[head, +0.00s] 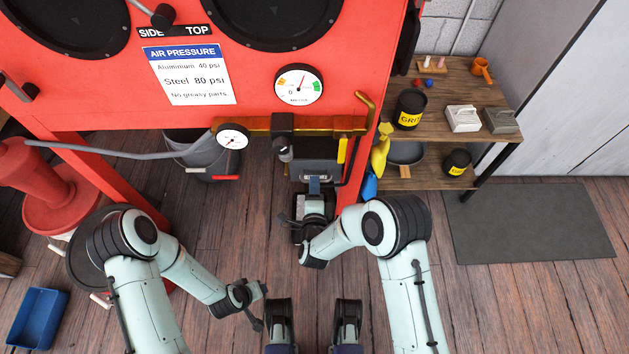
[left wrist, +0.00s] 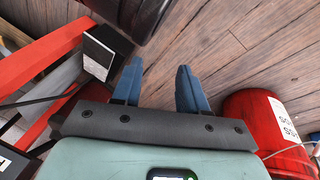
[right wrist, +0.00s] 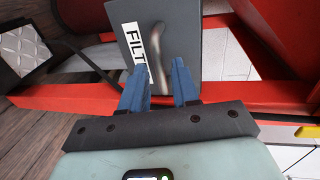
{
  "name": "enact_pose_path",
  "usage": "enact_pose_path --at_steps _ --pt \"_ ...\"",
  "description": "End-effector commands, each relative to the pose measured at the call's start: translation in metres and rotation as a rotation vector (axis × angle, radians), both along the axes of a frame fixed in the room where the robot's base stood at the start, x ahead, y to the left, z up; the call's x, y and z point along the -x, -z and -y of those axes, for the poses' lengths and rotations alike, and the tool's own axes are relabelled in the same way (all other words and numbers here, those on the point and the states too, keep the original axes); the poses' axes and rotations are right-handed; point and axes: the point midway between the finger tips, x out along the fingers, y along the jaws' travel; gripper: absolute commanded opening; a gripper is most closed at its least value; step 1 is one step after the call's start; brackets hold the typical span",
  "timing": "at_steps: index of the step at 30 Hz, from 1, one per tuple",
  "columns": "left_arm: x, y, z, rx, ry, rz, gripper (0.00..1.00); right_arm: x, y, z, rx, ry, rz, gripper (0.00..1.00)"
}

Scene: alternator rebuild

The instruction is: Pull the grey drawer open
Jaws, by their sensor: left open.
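The grey drawer (right wrist: 180,25) fills the top of the right wrist view. Its front has a partly hidden white label reading "FILT" and a bent metal bar handle (right wrist: 158,50). In the head view the drawer (head: 318,168) sits under the red cabinet. My right gripper (right wrist: 159,63) is at the handle, with one blue finger on each side of the bar. I cannot tell whether the fingers press on it. How far the drawer stands out is unclear. My left gripper (left wrist: 160,66) is open and empty, low over the floor, and also shows in the head view (head: 260,308).
A red cabinet leg (head: 352,180) stands right of the drawer. A grey hose (head: 110,150) and a bucket (head: 200,150) are to the left. A wooden shelf (head: 440,140) with tins and a grey mat (head: 530,222) are at the right. The floor in front is mostly clear.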

Motion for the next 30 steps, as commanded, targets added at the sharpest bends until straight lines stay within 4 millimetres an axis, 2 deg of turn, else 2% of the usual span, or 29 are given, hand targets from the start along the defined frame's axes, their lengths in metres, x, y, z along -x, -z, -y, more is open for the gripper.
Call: enact_pose_path --at_steps 3,6,17,18,20,21,30 --pt "0.007 0.009 -0.001 0.001 -0.002 -0.026 0.43 -0.017 0.005 0.000 0.000 0.000 0.001 0.30" --pt "0.012 0.013 -0.002 0.001 -0.002 -0.042 0.43 -0.026 0.006 0.000 0.000 0.000 0.000 0.30" --pt "0.015 0.015 -0.003 0.002 -0.003 -0.052 0.43 -0.031 0.007 0.000 0.001 -0.001 -0.001 0.30" --pt "0.015 0.015 -0.003 0.002 -0.003 -0.052 0.43 -0.031 0.007 0.000 0.001 -0.001 -0.001 0.23" --pt "0.015 0.015 -0.003 0.002 -0.003 -0.052 0.43 -0.031 0.007 0.000 0.001 -0.001 -0.001 0.04" --pt "0.015 0.015 -0.003 0.002 -0.003 -0.052 0.43 -0.031 0.007 0.000 0.001 -0.001 -0.001 0.00" --pt "0.015 0.015 -0.003 0.002 -0.003 -0.053 0.43 -0.031 0.007 0.000 0.000 -0.001 -0.001 0.00"
